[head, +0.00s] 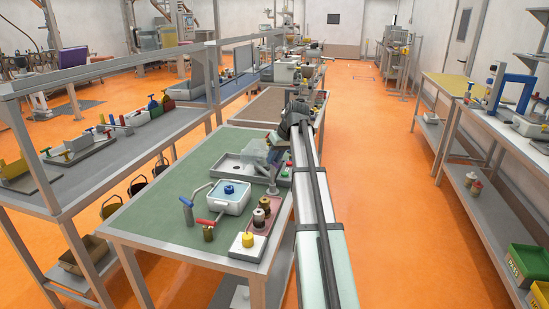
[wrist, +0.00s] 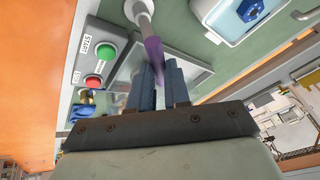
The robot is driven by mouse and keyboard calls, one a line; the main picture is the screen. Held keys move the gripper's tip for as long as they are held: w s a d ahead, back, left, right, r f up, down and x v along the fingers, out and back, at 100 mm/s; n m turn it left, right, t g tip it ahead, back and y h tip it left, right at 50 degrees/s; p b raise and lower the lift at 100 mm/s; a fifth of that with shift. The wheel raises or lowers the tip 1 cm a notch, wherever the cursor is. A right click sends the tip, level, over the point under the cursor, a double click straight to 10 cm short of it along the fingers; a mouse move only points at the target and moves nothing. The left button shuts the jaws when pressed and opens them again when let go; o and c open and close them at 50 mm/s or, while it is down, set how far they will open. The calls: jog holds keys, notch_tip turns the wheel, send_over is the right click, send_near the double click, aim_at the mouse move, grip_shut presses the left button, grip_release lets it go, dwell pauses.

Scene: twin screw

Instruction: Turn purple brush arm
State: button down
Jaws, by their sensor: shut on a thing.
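The purple brush arm (wrist: 154,50) runs from a pale round post (wrist: 142,12) at the top of the wrist view down between the blue fingers of my gripper (wrist: 161,66). My gripper is shut on it, and the fingers hide part of its lower end. In the head view my gripper (head: 275,143) is low over the back right of the green bench, beside a clear cover (head: 254,151) and a grey tray (head: 230,167).
A control box with a green START button (wrist: 105,51) and a red button (wrist: 93,81) stands close by the gripper. A white box with a blue knob (head: 229,189), a red-handled lever (head: 207,224) and dark jars (head: 262,209) stand nearer on the green bench (head: 150,215).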

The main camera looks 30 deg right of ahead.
dwell(0.4)
jog(key=n, duration=0.1)
jog(key=n+y, duration=0.1)
jog(key=n, duration=0.1)
jog(key=n+g, duration=0.1)
jog(key=shift+w+d+y, duration=0.15)
jog(key=shift+w+y, duration=0.1)
jog(key=shift+y, duration=0.05)
jog(key=shift+n+g+y, duration=0.4)
jog(key=shift+n+g, duration=0.4)
jog(key=shift+n, duration=1.4)
jog(key=c, duration=1.1)
grip_release()
jog(key=shift+r, duration=0.1)
jog(key=v, duration=0.7)
